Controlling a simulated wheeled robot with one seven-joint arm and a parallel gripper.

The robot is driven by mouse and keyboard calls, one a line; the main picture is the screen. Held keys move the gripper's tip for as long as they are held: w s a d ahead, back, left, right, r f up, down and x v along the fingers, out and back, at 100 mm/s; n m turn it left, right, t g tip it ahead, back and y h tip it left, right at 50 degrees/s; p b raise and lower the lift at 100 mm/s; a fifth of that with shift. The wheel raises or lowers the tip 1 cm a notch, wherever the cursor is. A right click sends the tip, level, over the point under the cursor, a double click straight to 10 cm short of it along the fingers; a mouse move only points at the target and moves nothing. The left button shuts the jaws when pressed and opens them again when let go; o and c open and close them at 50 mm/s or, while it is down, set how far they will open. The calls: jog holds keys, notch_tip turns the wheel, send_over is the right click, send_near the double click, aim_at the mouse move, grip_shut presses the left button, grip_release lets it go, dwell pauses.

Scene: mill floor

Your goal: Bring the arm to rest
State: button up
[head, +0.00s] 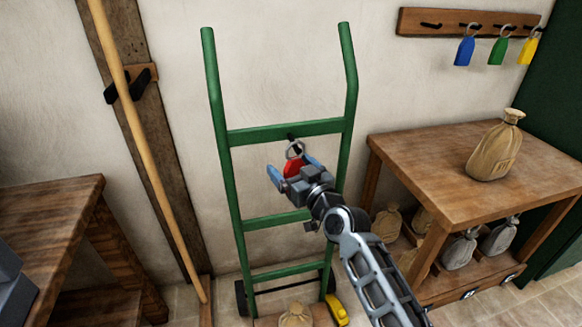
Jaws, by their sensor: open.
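My gripper (291,168) is in the middle of the head view, in front of the green hand truck. Its two blue-tipped fingers are apart. A red tag (293,167) on a metal ring shows between the fingers. The ring is at a small dark hook (292,138) by the hand truck's upper crossbar. The gripper hides the lower part of the tag, and I cannot tell whether the fingers touch it. My arm reaches up from the lower right.
The green hand truck (286,131) leans at the wall. A wooden pole (150,150) stands left of it. A dark wooden table (45,225) is at left. At right, a wooden table (420,175) bears a sack (495,147), with several sacks below. Blue, green and yellow tags hang from a rack (420,20).

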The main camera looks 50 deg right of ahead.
jog(key=v, duration=0.7)
jog(key=shift+s+a+b, duration=0.1)
jog(key=shift+s+b, duration=0.05)
jog(key=shift+b, duration=0.2)
jog(key=s+a+n+g+y+p, duration=0.1)
jog(key=s+a+y, duration=0.1)
jog(key=s+a, duration=0.85)
jog(key=s+a+n+g+y+p, duration=0.15)
jog(key=s+a, duration=0.55)
jog(key=s, duration=0.7)
jog(key=s+a+r+y, duration=0.1)
jog(key=s+a+r, duration=0.1)
jog(key=s, duration=0.2)
jog(key=s+a+r+n+y+p, duration=0.1)
jog(key=s+r, duration=0.1)
jog(key=s, duration=0.2)
jog(key=shift+a+r, duration=0.4)
